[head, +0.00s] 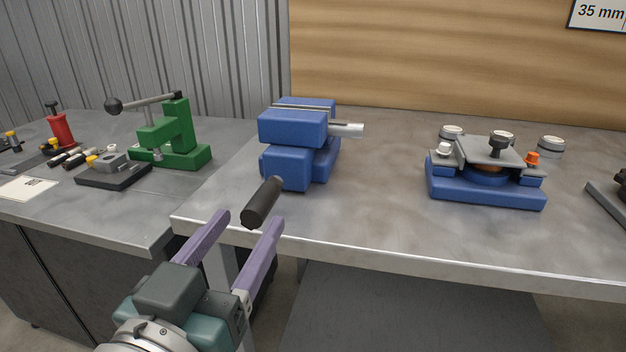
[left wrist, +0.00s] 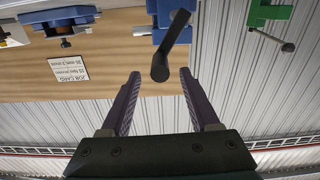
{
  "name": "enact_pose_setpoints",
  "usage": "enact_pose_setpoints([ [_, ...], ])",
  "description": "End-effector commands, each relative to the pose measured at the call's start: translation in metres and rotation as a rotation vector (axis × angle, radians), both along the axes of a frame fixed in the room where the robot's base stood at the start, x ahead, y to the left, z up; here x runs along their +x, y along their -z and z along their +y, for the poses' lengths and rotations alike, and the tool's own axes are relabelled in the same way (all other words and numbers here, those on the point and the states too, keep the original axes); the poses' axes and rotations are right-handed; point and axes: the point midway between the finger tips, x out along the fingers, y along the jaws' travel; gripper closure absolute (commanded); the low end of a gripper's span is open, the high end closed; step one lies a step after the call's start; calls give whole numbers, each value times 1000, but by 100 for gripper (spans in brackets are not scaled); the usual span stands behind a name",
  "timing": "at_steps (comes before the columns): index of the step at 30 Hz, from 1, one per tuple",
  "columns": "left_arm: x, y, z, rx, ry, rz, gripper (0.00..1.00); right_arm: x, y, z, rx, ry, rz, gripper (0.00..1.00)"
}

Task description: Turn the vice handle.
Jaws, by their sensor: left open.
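The blue vice (head: 292,130) stands on the metal bench near its front left corner, with a bare metal cylinder sticking out to its right. Its black handle (head: 261,203) points from the vice's front toward me, beyond the bench edge. My left gripper (head: 248,220) is open and empty, with purple fingers on either side of the handle's line in the head view. In the left wrist view the picture is upside down; the handle (left wrist: 170,48) hangs from the vice (left wrist: 163,12) and its end lies between the fingertips (left wrist: 159,74). Contact cannot be told. My right gripper is not in view.
A green press (head: 175,140) stands on the left bench, with a red tool (head: 60,128) and small parts beside it. A blue fixture (head: 485,190) with a grey plate stands to the right. The bench between vice and fixture is clear.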

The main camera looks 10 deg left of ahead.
Motion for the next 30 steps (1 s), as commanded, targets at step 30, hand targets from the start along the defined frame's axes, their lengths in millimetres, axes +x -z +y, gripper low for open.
enact_pose_setpoints([
  [30, 85, 0, -3, -1, 0, 3, 54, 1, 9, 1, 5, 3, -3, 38],
])
